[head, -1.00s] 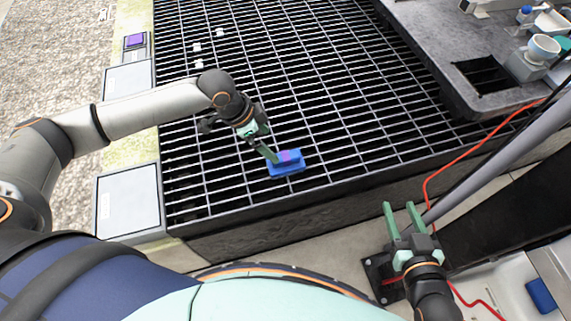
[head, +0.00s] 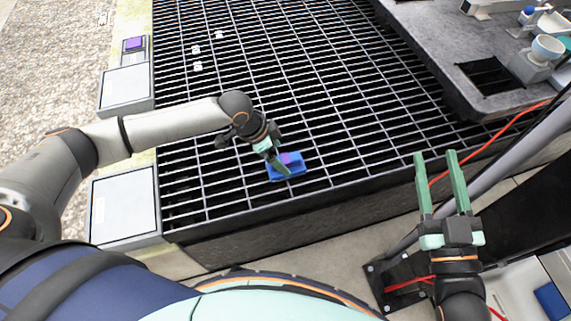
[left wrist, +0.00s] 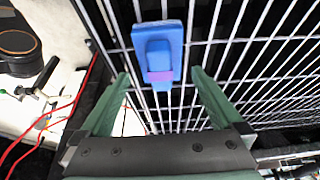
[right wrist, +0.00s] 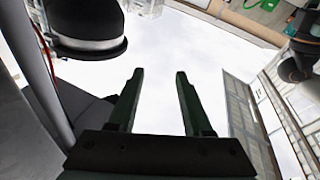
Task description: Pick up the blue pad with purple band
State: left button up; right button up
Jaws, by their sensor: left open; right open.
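The blue pad with purple band (head: 296,171) lies on the metal grating near its front edge. It has a flat base with a raised block, and the purple band crosses the block. My left gripper (head: 283,163) is right above the pad, and its finger covers part of it. In the left wrist view the pad (left wrist: 172,40) is ahead of the open fingers of my left gripper (left wrist: 160,85), roughly centred between them and not held. My right gripper (head: 437,158) is open and empty, off the grating to the right; its open fingers (right wrist: 160,80) also show in the right wrist view.
The grating (head: 330,90) has open gaps and several small white pieces (head: 197,66) at its far left. A grey counter (head: 437,50) stands at the right. A red cable (head: 480,150) runs near my right gripper. Pale panels (head: 124,203) line the left.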

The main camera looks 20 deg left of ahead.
aim_at(284, 159)
pick_arm(q)
jog(key=b+x, duration=0.2)
jog(key=x, duration=0.2)
jog(key=shift+w+d+f, duration=0.15)
jog(key=shift+d+f, duration=0.05)
jog(key=shift+f, duration=0.1)
pick_arm(e)
jog(key=s+a+r+n+t+y, duration=0.1)
jog(key=s+r+n+t+y, duration=0.2)
jog(key=r+y, duration=0.3)
notch_tip(284, 159, up, 5)
jog(key=shift+s+r+n, duration=0.1)
jog(key=shift+s+n, duration=0.7)
jog(key=shift+s, duration=0.05)
pick_arm(q)
jog(key=c, duration=1.2)
jog(key=shift+r, duration=0.1)
pick_arm(e)
jog(key=shift+w, duration=0.1)
